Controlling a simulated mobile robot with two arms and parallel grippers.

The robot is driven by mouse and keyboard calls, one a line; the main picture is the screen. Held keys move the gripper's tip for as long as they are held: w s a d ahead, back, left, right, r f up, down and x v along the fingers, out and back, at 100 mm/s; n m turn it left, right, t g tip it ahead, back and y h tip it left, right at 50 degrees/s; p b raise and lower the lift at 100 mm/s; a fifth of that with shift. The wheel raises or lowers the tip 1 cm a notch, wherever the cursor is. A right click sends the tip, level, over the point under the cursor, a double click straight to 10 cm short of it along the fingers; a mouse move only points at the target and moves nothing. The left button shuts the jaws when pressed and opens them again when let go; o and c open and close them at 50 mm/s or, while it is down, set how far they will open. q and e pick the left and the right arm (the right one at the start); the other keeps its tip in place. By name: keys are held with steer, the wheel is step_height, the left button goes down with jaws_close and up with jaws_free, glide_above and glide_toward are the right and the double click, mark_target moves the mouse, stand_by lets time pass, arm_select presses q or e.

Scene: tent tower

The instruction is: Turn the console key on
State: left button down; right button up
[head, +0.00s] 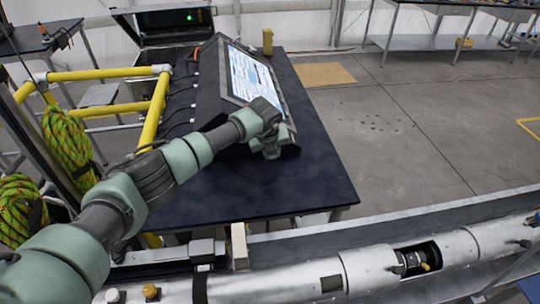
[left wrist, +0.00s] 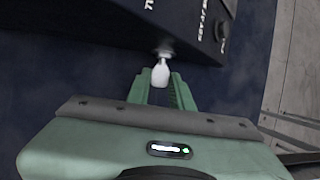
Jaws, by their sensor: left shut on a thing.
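The console (head: 210,98) is a dark sloped box with a lit screen (head: 252,76), standing on a dark-topped table. My left gripper (head: 270,150) is at the console's near lower corner. In the left wrist view, a pale key (left wrist: 161,72) sticks out of the console's dark side (left wrist: 190,28), near white lettering. The green fingers of my left gripper (left wrist: 160,88) are shut on the key's outer end. In the head view the key is hidden by the gripper. My right gripper is not in view.
The dark table (head: 300,190) has bare room in front of the console. Cables run along the console's left side. Yellow railings (head: 95,74) and coiled rope (head: 68,150) stand at left. A long silvery tube (head: 380,262) lies along the front. An open case (head: 165,25) is behind.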

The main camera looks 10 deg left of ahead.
arm_select(q)
steer(key=shift+w+d+g+y+b, duration=0.1)
steer(key=shift+d+g+y+b, duration=0.2)
steer(key=shift+y+b, duration=0.8)
steer(key=shift+m, duration=0.3)
steer(key=c, duration=1.2)
jaws_free()
steer(key=shift+c, duration=0.2)
steer(key=b+v, duration=0.2)
steer(key=v, duration=0.5)
steer(key=shift+r+b, duration=0.35)
